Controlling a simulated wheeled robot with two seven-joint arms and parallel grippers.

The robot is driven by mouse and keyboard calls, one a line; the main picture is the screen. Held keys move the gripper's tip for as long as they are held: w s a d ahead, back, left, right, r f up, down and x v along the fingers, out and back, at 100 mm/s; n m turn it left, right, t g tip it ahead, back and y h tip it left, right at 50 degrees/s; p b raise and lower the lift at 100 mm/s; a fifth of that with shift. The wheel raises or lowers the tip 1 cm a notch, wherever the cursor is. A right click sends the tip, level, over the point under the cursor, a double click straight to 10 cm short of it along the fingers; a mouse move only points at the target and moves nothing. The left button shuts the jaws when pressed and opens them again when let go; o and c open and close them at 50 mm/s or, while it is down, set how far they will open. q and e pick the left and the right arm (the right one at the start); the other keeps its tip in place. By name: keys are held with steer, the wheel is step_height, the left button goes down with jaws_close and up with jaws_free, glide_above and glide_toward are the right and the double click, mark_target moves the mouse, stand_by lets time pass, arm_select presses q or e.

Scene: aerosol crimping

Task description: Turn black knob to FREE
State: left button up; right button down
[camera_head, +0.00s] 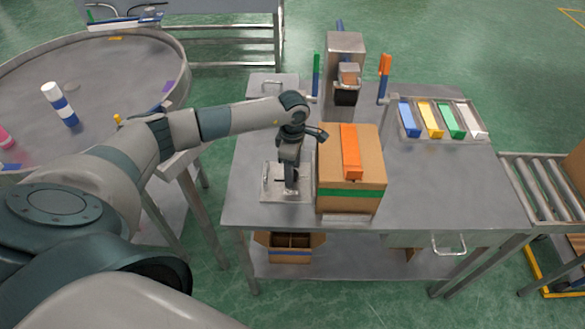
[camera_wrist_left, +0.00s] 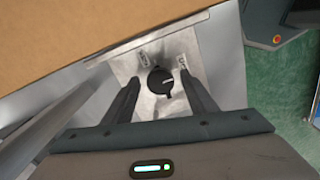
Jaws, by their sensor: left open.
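The black knob (camera_wrist_left: 160,80) sits on a metal plate (camera_wrist_left: 132,64) in the left wrist view, with a white pointer line on it. Labels stand on the plate to both sides of the knob, but they are too small to read. My left gripper (camera_wrist_left: 158,88) is open, its two dark fingers on either side of the knob with gaps between. In the head view my left gripper (camera_head: 290,185) points down over the metal plate (camera_head: 268,193) on the table, and it hides the knob. My right gripper is not in view.
A cardboard box (camera_head: 335,170) with orange and green tape stands close to the right of my left gripper. A metal press (camera_head: 345,50) stands behind it. A tray of coloured blocks (camera_head: 478,131) lies at the right. The table's front right is clear.

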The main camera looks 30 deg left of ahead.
arm_select(q)
steer(key=c, duration=1.1)
steer(key=shift+o, duration=0.2)
